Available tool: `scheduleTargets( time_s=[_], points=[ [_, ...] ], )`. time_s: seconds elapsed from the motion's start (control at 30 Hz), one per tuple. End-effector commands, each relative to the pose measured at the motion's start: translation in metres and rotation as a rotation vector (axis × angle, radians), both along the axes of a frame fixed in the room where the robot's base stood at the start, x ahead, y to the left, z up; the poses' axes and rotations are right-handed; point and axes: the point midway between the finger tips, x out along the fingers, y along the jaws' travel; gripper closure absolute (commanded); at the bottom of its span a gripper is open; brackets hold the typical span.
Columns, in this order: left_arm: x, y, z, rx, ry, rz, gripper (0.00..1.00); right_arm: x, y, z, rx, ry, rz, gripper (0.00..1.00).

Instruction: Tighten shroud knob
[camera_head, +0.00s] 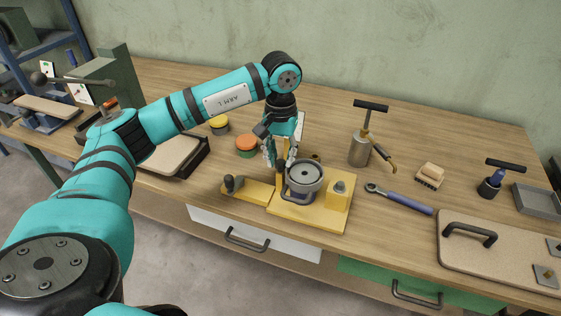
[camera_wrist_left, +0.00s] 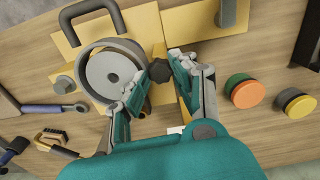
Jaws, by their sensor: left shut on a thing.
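My left gripper (camera_head: 279,160) reaches down from above at the yellow fixture plate (camera_head: 311,219). A round grey housing with a disc (camera_head: 305,172) stands on the plate, with a curved handle in front. In the left wrist view a small dark knob (camera_wrist_left: 159,71) sits beside the round grey housing (camera_wrist_left: 110,72). The fingers of my left gripper (camera_wrist_left: 152,88) are closed around this knob, one on each side. In the head view the knob is mostly hidden by the fingers. My right gripper is not in view.
A ratchet wrench (camera_head: 405,200) lies right of the plate, with a pump-like tool (camera_head: 361,148) behind it. Orange-topped (camera_head: 247,146) and yellow-topped (camera_head: 219,124) tins stand left of the gripper. A board with a handle (camera_head: 500,262) lies at right. The back of the bench is mostly clear.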

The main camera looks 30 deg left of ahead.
Motion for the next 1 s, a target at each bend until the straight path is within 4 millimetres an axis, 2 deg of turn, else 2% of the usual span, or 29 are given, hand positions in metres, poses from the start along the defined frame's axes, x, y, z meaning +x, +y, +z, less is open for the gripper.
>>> scheduleTargets(
  time_s=[0.4, 0.8, 1.0],
  points=[
    [-0.001, 0.000, -0.003, -0.001, 0.005, -0.277, 0.96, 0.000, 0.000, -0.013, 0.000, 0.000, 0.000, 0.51],
    [-0.001, -0.001, -0.003, -0.001, 0.006, -0.315, 0.96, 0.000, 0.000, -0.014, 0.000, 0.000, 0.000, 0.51],
    [-0.001, 0.000, -0.004, -0.001, 0.006, -0.485, 0.96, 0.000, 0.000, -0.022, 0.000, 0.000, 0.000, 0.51]
  ],
)
